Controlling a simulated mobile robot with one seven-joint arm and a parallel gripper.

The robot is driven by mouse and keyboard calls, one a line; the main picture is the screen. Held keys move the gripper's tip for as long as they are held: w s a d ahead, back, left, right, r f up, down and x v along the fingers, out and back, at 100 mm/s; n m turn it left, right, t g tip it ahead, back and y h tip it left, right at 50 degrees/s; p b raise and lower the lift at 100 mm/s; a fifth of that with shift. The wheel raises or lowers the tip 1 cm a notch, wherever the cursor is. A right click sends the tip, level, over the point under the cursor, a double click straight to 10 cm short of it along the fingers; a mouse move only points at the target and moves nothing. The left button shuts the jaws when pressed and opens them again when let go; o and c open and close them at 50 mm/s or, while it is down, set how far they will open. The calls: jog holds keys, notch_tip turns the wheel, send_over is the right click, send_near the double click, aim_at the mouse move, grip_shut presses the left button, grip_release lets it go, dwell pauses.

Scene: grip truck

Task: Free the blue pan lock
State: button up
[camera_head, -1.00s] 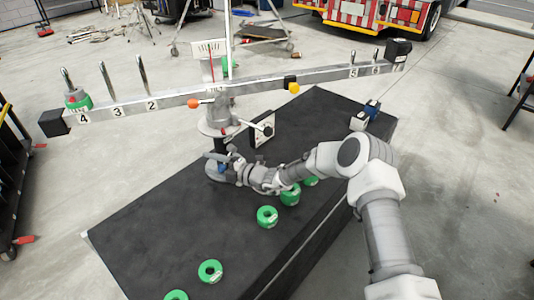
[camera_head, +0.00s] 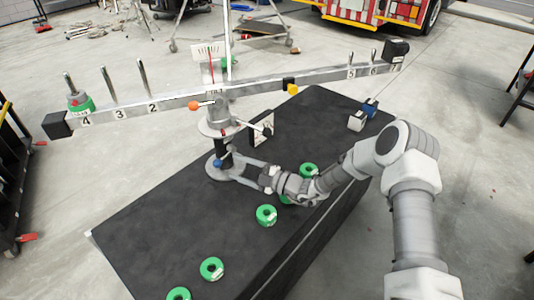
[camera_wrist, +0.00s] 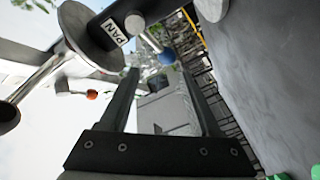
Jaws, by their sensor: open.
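The pan lock is a lever with a blue ball knob (camera_head: 217,163), low on the dark column of the balance stand. In the wrist view its blue knob (camera_wrist: 167,57) shows beside a white PAN label on the dark column (camera_wrist: 95,25). My gripper (camera_head: 238,168) is open and empty, just right of the column in the head view. In the wrist view the blue knob lies ahead, in the gap between my fingers (camera_wrist: 158,78); I cannot tell whether it is within reach of the tips. No contact is visible.
The balance beam (camera_head: 235,92) with numbered pegs spans above the column. An orange knob (camera_head: 194,105) and yellow knob (camera_head: 293,88) sit along it. Several green ring weights (camera_head: 266,215) lie on the black table (camera_head: 160,230).

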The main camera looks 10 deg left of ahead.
jog(key=s+d+r+p, duration=0.1)
jog(key=d, duration=0.5)
jog(key=s+d+r+n+g+h+p, duration=0.1)
jog(key=s+d+r+n+g+h, duration=0.1)
jog(key=s+r+n, duration=0.2)
jog(key=s+d+r+n+g+h+p, duration=0.2)
jog(key=s+r+n+g, duration=0.1)
jog(key=r+n, duration=0.7)
jog(key=shift+s+d+r+n+g+h, duration=0.35)
jog(key=shift+s+n, duration=0.2)
jog(key=shift+n, duration=1.25)
